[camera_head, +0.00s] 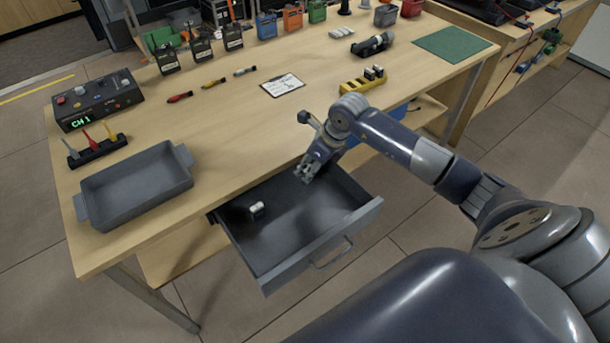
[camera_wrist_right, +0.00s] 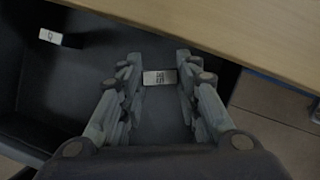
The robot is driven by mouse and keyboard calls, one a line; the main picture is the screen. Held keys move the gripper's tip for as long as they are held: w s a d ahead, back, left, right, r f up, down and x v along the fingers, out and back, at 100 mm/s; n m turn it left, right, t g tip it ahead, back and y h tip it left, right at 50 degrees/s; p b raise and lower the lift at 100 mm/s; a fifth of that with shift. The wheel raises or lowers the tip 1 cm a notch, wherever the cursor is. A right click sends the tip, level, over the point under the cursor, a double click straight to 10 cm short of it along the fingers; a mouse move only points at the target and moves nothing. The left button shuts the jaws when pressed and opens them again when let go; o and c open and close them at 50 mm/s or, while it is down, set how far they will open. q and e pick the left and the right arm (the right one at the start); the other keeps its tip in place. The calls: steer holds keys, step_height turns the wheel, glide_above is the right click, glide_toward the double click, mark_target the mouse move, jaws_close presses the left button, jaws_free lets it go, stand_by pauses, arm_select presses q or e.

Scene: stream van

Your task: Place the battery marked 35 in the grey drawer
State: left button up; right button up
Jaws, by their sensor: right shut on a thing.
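The grey drawer (camera_head: 305,220) stands pulled open below the front edge of the workbench. My right gripper (camera_head: 304,174) is over the drawer's back part, close to the bench edge. In the right wrist view my right gripper (camera_wrist_right: 160,80) is shut on a small battery (camera_wrist_right: 160,77) with a pale label; its marking is too small to read surely. The dark drawer floor (camera_wrist_right: 90,85) shows below it. Another pale battery (camera_head: 257,208) lies in the drawer at the left, apart from the gripper, and also shows in the right wrist view (camera_wrist_right: 50,36). My left gripper is out of view.
The wooden bench (camera_head: 230,135) overhangs the drawer's back. A grey tray (camera_head: 135,188) stands at the left. A yellow holder (camera_head: 360,82) with cells, a clipboard (camera_head: 283,85) and a green mat (camera_head: 452,44) lie further back. The drawer's middle and front are clear.

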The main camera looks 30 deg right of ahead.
steer(key=shift+f, duration=0.35)
step_height(320, 180, down, 3)
steer(key=shift+w+f, duration=0.15)
steer(key=shift+f, duration=0.2)
steer(key=o, duration=1.1)
steer(key=shift+o, duration=0.4)
steer(key=shift+r, duration=0.2)
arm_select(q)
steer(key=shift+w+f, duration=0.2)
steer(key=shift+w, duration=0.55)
arm_select(e)
steer(key=v, duration=1.2)
